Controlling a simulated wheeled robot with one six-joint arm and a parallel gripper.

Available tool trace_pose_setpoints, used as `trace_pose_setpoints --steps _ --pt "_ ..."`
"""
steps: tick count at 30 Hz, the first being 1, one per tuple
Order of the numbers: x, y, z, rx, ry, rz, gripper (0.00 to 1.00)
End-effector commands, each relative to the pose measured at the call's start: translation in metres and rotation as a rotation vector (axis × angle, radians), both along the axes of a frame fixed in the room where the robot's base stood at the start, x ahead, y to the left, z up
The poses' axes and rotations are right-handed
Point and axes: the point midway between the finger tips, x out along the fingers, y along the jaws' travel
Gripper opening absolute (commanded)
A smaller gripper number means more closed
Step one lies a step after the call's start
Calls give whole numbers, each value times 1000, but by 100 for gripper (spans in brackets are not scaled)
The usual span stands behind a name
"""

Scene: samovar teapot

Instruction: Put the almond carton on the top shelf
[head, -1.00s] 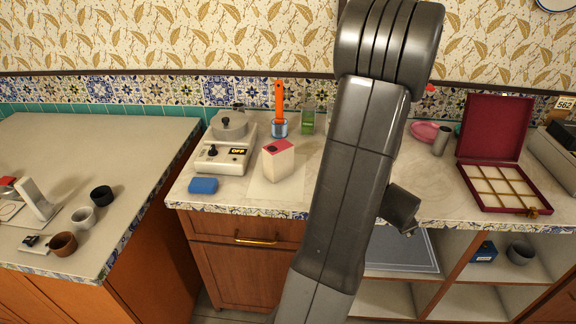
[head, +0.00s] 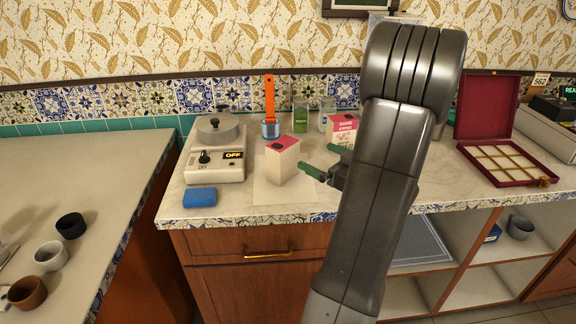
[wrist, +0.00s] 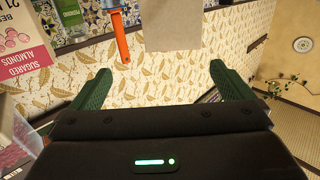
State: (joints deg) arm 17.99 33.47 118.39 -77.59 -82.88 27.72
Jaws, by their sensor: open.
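A white carton with a red-pink top (head: 283,160) stands upright on a pale sheet on the counter; its visible sides look plain. A second carton with a pink printed label (head: 342,128) stands behind, partly hidden by my arm. In the wrist view a carton reading "Sugared Almonds" (wrist: 25,38) shows at the upper left, and a plain beige surface (wrist: 172,25) shows at the top middle. My gripper (head: 325,160) is open and empty, just right of the plain-sided carton. Its green fingers (wrist: 162,85) are apart. An upper shelf (head: 490,259) is under the counter at right.
A scale with an OFF display (head: 218,165) and a blue block (head: 200,197) are left of the carton. An orange-handled tool (head: 270,105) and a green-labelled jar (head: 302,118) stand behind. A red compartment box (head: 505,160) is at right. A grey cup (head: 519,228) occupies the shelf.

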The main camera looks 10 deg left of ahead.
Motion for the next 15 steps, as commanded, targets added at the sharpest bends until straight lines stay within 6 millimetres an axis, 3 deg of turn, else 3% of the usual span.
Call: trace_pose_setpoints --steps 5,15 --pt "-7 16 -1 6 -10 65 100" --pt "17 61 0 4 -9 64 100"
